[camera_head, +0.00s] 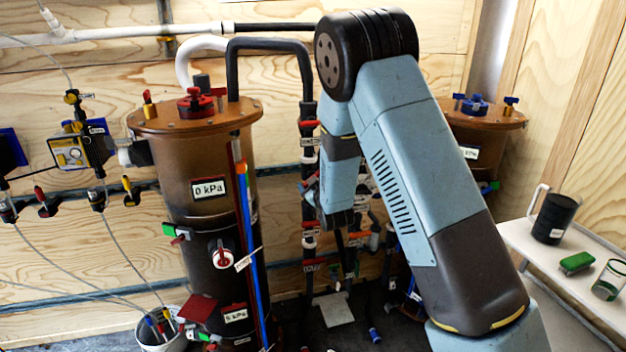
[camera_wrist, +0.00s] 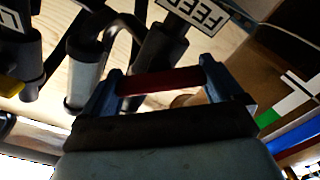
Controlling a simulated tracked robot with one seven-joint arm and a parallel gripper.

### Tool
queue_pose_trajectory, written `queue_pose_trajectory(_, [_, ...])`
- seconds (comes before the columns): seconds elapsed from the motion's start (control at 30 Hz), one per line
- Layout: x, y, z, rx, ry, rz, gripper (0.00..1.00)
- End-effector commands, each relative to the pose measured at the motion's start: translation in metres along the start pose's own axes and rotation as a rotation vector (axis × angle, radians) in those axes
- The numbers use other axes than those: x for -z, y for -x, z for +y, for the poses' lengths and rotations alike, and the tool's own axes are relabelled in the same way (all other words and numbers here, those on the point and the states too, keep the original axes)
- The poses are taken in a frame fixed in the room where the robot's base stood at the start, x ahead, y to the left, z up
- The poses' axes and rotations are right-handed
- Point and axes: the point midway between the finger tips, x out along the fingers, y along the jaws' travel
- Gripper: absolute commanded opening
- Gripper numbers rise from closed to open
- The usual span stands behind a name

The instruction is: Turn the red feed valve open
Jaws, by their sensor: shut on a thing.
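In the wrist view a dark red valve handle (camera_wrist: 158,82) lies across the gap between the two fingers of my gripper (camera_wrist: 160,86). A finger stands at each end of the bar, and the gripper is shut on it. A white label reading "FEED" (camera_wrist: 197,10) is just above the handle, on dark pipework. In the head view my blue-grey arm reaches down to the pipes behind the filters. The fingertips and the held handle cannot be made out clearly there. How far the valve is turned cannot be told.
A brown filter tank (camera_head: 172,160) with a "0 kPa" gauge stands left of my arm; another tank (camera_head: 480,135) is partly behind it. Dark vertical pipes (camera_head: 309,140) with red fittings run between. A white side table (camera_head: 545,262) holds a black canister (camera_head: 553,218) at right.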

Motion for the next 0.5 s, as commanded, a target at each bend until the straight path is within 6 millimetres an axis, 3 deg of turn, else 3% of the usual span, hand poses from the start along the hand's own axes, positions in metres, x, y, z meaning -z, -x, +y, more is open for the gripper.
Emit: queue_pose_trajectory(0.5, [0.0006,0.0009,-0.006,0.007,0.487,0.002,0.63])
